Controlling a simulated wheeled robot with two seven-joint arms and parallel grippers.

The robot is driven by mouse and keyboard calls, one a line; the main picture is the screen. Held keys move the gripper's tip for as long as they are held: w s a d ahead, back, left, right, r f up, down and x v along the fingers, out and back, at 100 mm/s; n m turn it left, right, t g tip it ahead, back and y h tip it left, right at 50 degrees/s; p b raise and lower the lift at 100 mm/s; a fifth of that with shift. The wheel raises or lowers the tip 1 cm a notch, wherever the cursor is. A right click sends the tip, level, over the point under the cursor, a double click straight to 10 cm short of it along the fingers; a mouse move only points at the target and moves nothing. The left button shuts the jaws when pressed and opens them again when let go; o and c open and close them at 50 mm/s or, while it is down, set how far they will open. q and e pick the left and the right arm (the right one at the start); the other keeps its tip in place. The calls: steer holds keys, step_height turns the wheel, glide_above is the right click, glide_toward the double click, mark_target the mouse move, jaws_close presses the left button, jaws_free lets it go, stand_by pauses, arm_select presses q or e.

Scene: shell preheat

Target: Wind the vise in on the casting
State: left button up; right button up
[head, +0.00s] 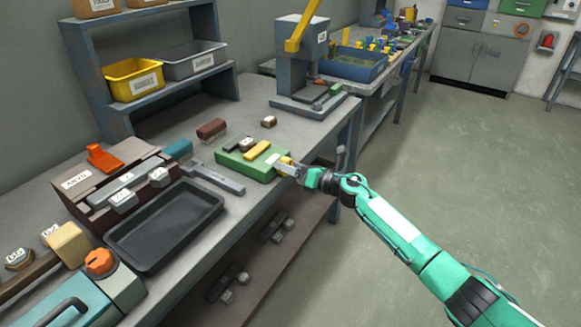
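A low green block (236,166) that looks like the vise lies near the front edge of the bench. A yellow bar (257,150) sits on top of it. Which piece is the casting I cannot tell for sure. My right gripper (284,166) is at the right end of the green block, over the bench edge, with its arm coming in from the lower right. Its fingertips are small and overlap the block's end, so I cannot see whether they hold anything. My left gripper is not in view.
A black tray (166,228), a grey flat bar (216,178) and a brown brush-like block (211,128) lie left of the green block. A grey press (303,60) stands behind it. A teal box with an orange knob (100,261) is at lower left. The floor at right is clear.

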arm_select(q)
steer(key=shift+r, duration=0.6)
arm_select(e)
steer(key=v, duration=1.3)
steer(key=shift+s+d, duration=0.25)
steer(key=shift+d, duration=0.1)
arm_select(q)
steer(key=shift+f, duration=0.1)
